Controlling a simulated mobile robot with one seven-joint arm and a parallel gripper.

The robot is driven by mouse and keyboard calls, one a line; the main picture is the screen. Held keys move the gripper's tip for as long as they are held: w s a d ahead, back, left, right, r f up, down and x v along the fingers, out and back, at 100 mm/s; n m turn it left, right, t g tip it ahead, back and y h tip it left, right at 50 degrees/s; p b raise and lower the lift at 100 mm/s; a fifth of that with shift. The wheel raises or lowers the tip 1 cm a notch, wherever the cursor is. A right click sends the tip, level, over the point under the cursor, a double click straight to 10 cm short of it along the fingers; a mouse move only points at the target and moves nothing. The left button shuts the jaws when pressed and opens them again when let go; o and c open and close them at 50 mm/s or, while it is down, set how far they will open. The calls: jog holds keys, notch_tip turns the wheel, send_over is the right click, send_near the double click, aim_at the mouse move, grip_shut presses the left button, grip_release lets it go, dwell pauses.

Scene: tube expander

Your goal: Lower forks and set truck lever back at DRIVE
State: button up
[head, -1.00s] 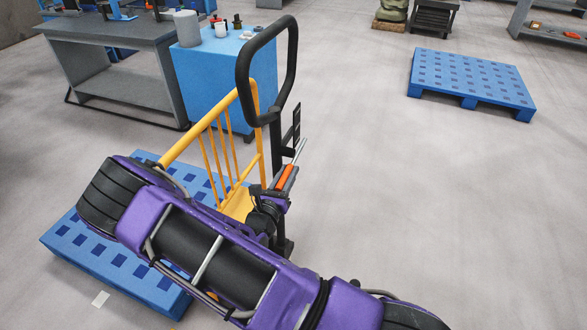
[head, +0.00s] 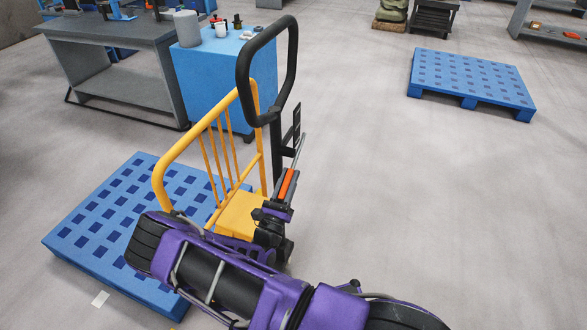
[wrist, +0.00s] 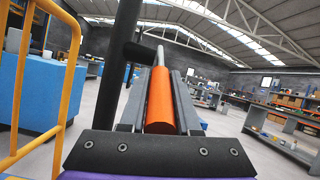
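The pallet truck has a black loop handle (head: 257,115), a dark mast (head: 277,155) and a yellow frame (head: 163,180). Its lever is a thin grey rod with an orange grip (head: 287,184), right of the mast; the orange grip (wrist: 160,100) fills the middle of the wrist view. My gripper (head: 283,196) has one finger on each side of the grip and appears shut on it, fingers (wrist: 160,90) lined up along the rod. The truck's forks are not visible. No DRIVE mark can be read.
A blue pallet (head: 90,225) lies left of the truck's frame. A blue cabinet (head: 220,80) and a grey workbench (head: 110,75) stand behind. Another blue pallet (head: 470,75) lies at the upper right. The floor right of the truck is clear.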

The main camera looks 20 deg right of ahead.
aim_at(281, 201)
jog(key=o, duration=0.4)
jog(key=shift+b+v, duration=0.65)
jog(key=shift+v, duration=2.85)
jog(key=shift+r, duration=0.1)
